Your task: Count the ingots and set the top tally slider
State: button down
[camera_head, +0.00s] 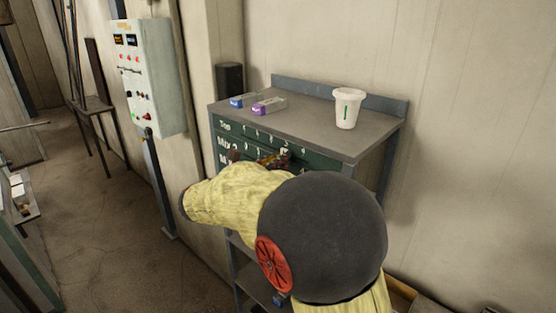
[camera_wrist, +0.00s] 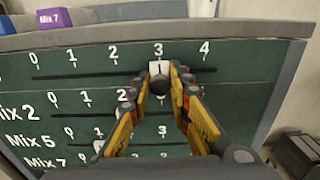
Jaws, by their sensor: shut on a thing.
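The green tally board (camera_wrist: 245,70) fills the wrist view and shows below the bench top in the head view (camera_head: 232,130). Its top row reads 0 to 4 along a dark slot. The top tally slider (camera_wrist: 158,67), a white pointer with a dark knob, stands under the 3. My gripper (camera_wrist: 163,76) is shut on this slider, one finger on each side. In the head view my gripper (camera_head: 272,159) is at the board, largely hidden by my arm.
Lower rows read Mix 2, Mix 5 and Mix 7; my fingers partly cover their sliders. A control box (camera_head: 150,75) hangs left.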

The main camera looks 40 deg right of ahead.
aim_at(271, 148)
dwell(0.5)
jog(key=w+p, duration=0.2)
jog(key=w, duration=0.4)
jog(key=shift+a, duration=0.2)
jog(key=c, duration=1.7)
grip_release()
jog(key=shift+a, duration=0.1)
jog(key=a, duration=0.8)
jog(key=s+a, duration=0.1)
jog(key=a, duration=0.3)
jog(key=shift+d, duration=0.1)
